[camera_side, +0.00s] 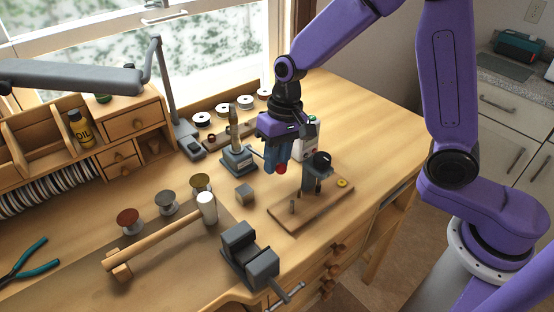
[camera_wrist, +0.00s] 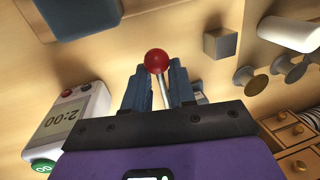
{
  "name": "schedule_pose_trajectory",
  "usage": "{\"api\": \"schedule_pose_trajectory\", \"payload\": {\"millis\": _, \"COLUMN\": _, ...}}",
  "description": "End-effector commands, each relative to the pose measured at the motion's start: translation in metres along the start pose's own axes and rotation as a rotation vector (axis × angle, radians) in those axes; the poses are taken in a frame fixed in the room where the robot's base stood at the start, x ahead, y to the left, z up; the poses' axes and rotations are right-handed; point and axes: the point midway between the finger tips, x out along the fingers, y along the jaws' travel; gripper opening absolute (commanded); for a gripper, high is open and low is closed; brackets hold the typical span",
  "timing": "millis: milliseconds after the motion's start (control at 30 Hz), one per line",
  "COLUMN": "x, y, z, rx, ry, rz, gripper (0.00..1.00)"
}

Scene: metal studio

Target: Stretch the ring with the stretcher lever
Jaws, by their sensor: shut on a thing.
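The ring stretcher (camera_side: 238,158) is a dark grey block with an upright tapered post (camera_side: 234,128), standing left of my gripper in the side view. Its lever ends in a red ball (camera_side: 281,169), which also shows in the wrist view (camera_wrist: 157,61). My gripper (camera_side: 277,162) points down with its blue fingers at the lever's end. In the wrist view, the metal lever rod (camera_wrist: 164,92) passes between the fingers, and they are shut on it, just behind the ball. I cannot make out a ring on the post at this size.
Right of my gripper stand a wooden board (camera_side: 318,212) with a dark press and a white timer (camera_side: 309,138), also in the wrist view (camera_wrist: 72,115). A grey cube (camera_side: 244,194), a mallet (camera_side: 207,207) and a vise (camera_side: 250,256) lie nearer. The bench's back right is clear.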

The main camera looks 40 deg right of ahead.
Motion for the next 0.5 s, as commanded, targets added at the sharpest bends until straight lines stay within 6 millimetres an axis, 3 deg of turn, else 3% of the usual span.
{"api": "schedule_pose_trajectory", "payload": {"millis": 333, "x": -0.022, "y": -0.004, "z": -0.011, "rx": 0.041, "ry": -0.203, "rz": 0.004, "gripper": 0.0}}
{"api": "schedule_pose_trajectory", "payload": {"millis": 500, "x": -0.037, "y": -0.008, "z": -0.019, "rx": 0.041, "ry": -0.2, "rz": 0.003, "gripper": 0.0}}
